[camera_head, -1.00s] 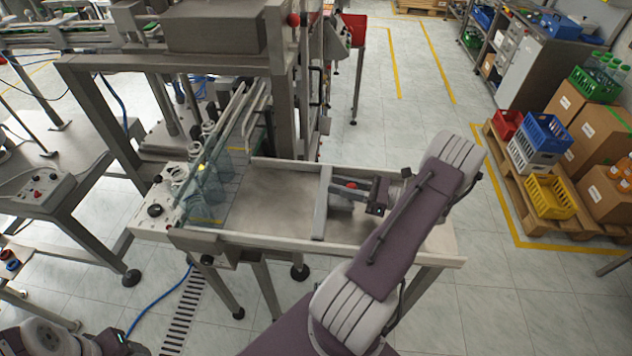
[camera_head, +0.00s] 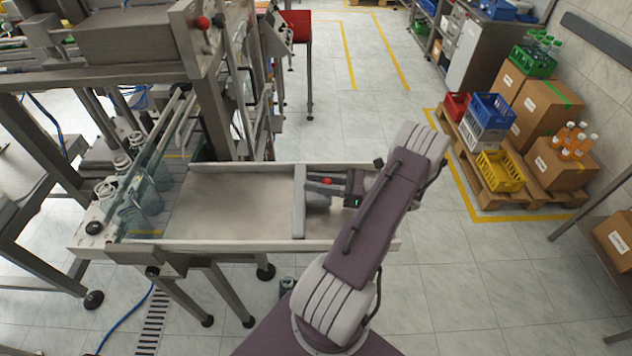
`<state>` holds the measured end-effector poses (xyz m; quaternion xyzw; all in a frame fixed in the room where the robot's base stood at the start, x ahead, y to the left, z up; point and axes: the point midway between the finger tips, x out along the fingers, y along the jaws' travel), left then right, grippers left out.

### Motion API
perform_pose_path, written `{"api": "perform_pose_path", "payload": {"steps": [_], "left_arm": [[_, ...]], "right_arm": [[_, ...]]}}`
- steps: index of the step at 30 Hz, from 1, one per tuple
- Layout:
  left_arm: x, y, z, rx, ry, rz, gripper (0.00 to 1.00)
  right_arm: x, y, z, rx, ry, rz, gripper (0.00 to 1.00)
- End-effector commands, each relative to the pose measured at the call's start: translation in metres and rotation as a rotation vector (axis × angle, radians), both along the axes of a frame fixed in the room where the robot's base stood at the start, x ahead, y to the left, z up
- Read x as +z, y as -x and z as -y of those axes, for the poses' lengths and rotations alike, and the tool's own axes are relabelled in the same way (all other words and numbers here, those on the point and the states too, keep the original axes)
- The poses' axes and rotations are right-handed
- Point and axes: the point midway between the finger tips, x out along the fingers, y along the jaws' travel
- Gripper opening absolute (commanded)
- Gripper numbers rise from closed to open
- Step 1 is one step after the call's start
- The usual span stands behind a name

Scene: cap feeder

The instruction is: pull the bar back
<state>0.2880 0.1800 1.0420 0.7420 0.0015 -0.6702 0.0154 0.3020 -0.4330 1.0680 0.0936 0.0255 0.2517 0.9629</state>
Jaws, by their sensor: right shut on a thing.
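The bar (camera_head: 299,202) is a light grey upright strip that lies across the shallow metal tray (camera_head: 235,205), from its back wall to its front wall, right of the middle. My right gripper (camera_head: 326,190) reaches in from the right, just right of the bar. It is shut on the bar's grip, where a small red part shows. The exact finger contact is too small to make out. The right forearm covers the tray's right end. My left gripper is not in view.
Clear guard panels (camera_head: 150,190) and several fittings stand at the tray's left end. The machine frame (camera_head: 205,80) rises behind it. The tray floor left of the bar is bare. Crates (camera_head: 500,170) and cartons stand on a pallet at the right.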

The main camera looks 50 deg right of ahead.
Motion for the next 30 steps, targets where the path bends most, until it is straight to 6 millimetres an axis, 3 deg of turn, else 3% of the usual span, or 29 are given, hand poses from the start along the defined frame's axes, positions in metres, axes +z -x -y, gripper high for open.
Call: {"api": "perform_pose_path", "payload": {"steps": [1, 2, 3, 4, 14, 24, 30], "left_arm": [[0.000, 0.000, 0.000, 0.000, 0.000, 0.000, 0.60], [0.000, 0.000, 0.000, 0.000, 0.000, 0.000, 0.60], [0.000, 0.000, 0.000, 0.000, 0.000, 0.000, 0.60], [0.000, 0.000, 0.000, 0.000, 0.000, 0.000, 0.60], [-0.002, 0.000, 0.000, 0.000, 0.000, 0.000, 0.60], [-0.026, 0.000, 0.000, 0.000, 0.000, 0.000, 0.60], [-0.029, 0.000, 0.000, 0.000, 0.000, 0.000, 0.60]], "right_arm": [[0.000, 0.000, 0.001, -0.004, 0.004, -0.001, 0.00], [0.000, 0.000, 0.001, -0.004, 0.003, 0.000, 0.37], [0.000, 0.000, 0.001, -0.003, 0.003, 0.000, 0.48], [0.000, 0.000, 0.001, -0.003, 0.003, 0.000, 0.50], [-0.001, 0.004, 0.003, -0.004, 0.003, 0.001, 0.50], [-0.004, 0.064, 0.037, -0.006, 0.005, 0.001, 0.50], [-0.001, 0.081, 0.046, -0.004, 0.002, 0.000, 0.50]]}}
